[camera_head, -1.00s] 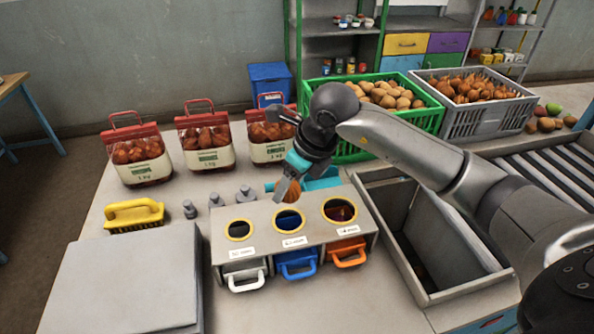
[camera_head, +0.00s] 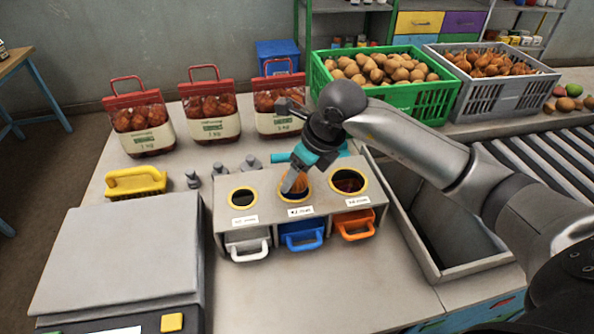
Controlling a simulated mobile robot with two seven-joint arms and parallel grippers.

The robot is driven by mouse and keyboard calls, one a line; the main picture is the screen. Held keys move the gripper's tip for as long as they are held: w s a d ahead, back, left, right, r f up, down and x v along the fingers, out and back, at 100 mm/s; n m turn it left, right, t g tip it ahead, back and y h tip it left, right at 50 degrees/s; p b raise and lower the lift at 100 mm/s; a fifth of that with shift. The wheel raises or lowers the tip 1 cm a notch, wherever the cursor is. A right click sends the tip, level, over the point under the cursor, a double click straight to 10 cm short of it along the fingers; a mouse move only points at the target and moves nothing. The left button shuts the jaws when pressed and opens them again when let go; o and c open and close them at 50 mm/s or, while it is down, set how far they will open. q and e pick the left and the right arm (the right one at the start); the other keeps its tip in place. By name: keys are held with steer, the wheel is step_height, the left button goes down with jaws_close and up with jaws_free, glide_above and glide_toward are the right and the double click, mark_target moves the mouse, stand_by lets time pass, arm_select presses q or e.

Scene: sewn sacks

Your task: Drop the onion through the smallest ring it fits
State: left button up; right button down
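My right gripper (camera_head: 293,182) is shut on the onion (camera_head: 300,182), which is orange-brown and partly hidden by the fingers. It holds the onion at the middle ring (camera_head: 296,201) of a grey sizing box; whether the onion is partly inside the opening is unclear. The left ring (camera_head: 242,207) is the smallest and the right ring (camera_head: 349,192) the largest; all are yellow-rimmed, with dark openings showing in the outer two. Below them are a white-handled drawer (camera_head: 247,243), a blue drawer (camera_head: 302,232) and an orange drawer (camera_head: 355,224). My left gripper is not in view.
Small grey weights (camera_head: 219,172) and a yellow brush (camera_head: 135,183) lie left of the box. A scale (camera_head: 125,250) stands at front left, bagged onions (camera_head: 212,115) behind. A green potato crate (camera_head: 425,100), a grey onion crate (camera_head: 510,90) and a deep bin (camera_head: 440,272) are right.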

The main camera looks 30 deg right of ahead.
jaws_free()
stand_by(0.3)
steer(key=v, duration=1.5)
